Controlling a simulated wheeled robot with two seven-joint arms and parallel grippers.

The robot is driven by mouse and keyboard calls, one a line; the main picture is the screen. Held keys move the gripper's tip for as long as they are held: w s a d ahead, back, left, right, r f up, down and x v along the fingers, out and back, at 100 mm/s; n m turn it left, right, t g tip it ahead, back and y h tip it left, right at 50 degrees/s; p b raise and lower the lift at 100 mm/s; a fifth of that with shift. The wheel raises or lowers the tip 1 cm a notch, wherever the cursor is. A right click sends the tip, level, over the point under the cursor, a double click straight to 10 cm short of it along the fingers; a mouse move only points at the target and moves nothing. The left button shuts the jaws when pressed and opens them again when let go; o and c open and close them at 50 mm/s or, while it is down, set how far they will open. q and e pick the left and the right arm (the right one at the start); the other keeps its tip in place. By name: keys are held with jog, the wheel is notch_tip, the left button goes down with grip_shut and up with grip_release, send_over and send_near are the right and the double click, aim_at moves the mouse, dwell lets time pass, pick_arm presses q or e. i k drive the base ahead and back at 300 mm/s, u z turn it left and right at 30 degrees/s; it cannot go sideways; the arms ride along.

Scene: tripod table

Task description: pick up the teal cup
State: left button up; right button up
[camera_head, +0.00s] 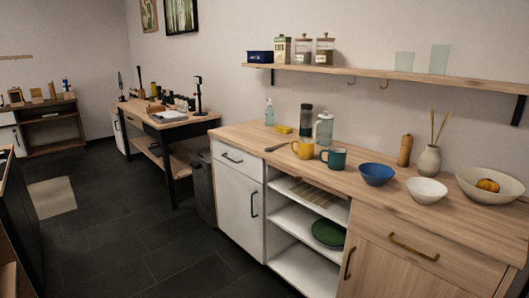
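The teal cup (334,159) stands upright on the long wooden counter (345,179), its dark green-teal side facing me and its handle at the left. A yellow mug (304,149) stands just left of it, and a blue bowl (376,174) just right of it, apart from the cup. Neither of my grippers shows in the head view.
Behind the cup are a glass jug (324,128) and a dark bottle (306,119). A white bowl (426,190), vase (428,161) and large bowl (490,186) stand to the right. A shelf (390,75) runs above. Dark floor (150,245) lies open in front.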

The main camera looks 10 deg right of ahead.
aim_at(336, 154)
jog(key=u, duration=0.65)
jog(key=i, duration=1.6)
jog(key=z, duration=0.55)
jog(key=i, duration=1.05)
jog(key=z, duration=1.2)
